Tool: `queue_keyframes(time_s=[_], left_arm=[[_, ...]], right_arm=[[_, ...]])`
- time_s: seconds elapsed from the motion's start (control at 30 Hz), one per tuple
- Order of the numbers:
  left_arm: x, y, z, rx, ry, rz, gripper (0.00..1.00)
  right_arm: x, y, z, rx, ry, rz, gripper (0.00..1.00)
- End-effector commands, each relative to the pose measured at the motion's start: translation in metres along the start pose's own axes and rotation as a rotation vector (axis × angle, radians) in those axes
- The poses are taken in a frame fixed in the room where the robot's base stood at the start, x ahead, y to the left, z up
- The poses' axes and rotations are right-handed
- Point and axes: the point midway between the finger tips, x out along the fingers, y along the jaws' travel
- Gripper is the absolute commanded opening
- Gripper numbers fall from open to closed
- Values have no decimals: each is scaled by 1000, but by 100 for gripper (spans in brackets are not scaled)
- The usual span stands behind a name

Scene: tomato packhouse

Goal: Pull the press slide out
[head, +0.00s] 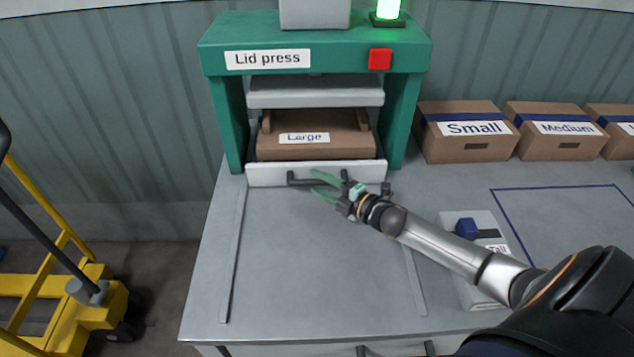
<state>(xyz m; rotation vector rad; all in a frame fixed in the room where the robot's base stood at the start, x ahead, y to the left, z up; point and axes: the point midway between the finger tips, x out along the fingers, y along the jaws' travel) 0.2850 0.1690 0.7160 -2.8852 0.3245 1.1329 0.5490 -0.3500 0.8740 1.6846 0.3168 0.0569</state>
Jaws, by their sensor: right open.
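The lid press (312,58) is a green frame at the back of the table, with a light grey press plate (315,93) above. Its slide (268,174) is a pale drawer front with a dark handle (300,180), sitting back inside the frame. A brown box labelled Large (340,142) sits on the slide under the plate. My right gripper (319,187) has open green fingers right at the handle, one above and one below its bar; I cannot tell whether they touch it. The gripper and wrist hide the handle's right part. My left gripper is not in view.
Two rails (235,255) run forward over the clear grey table (320,270). Boxes labelled Small (463,148) and Medium (553,148) stand right. A red button (380,59) and lit green lamp (388,10) are on the press. A yellow pallet truck (85,292) stands left.

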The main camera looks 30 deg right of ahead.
Motion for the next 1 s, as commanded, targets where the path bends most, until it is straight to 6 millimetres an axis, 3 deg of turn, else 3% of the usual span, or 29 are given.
queue_keyframes(time_s=[0.2,0.5,0.93,1.0], left_arm=[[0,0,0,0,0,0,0],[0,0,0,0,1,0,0],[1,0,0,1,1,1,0],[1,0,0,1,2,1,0]], right_arm=[[11,0,0,0,1,1,52],[12,0,0,0,1,0,51],[12,0,0,0,1,0,2],[12,0,0,0,1,0,0]])
